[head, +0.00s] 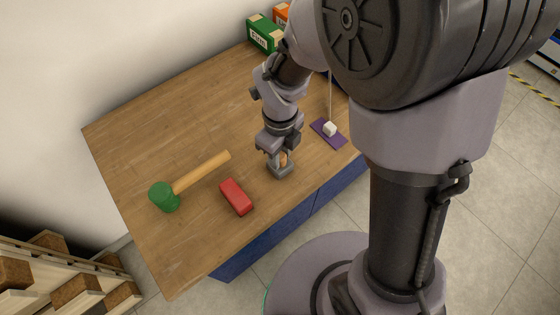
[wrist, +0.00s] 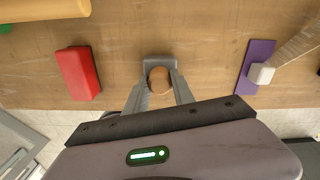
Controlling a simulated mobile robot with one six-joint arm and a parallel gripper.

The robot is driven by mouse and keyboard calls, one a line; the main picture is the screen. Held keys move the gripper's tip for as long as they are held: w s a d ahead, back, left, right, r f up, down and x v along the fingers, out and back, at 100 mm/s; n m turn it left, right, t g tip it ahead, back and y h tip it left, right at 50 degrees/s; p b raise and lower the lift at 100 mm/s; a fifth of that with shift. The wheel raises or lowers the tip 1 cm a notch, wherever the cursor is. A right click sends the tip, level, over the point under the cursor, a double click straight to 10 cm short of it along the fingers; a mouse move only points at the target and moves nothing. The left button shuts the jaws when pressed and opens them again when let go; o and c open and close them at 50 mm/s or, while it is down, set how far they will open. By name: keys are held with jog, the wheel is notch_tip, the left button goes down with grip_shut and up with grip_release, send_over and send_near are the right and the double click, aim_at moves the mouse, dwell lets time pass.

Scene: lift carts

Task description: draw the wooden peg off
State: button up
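The wooden peg (wrist: 158,79) shows as a round brown top in the wrist view, upright at a small grey holder (wrist: 160,62). In the head view the peg (head: 283,160) is partly hidden by my gripper, above the grey holder (head: 282,173) near the table's front edge. My gripper (wrist: 160,88) points down with one finger on each side of the peg. The fingers appear to touch its sides, with no clear gap. The peg's lower end is hidden.
A red block (head: 236,197) and a green-headed mallet (head: 165,197) lie to the left on the wooden table (head: 175,130). To the right is a purple plate (head: 333,139) with a white cube (head: 330,129). A green box (head: 264,34) stands at the back.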

grip_shut()
jog(key=shift+r, duration=0.1)
notch_tip(320, 180, up, 10)
jog(key=p, duration=0.4)
dwell(0.4)
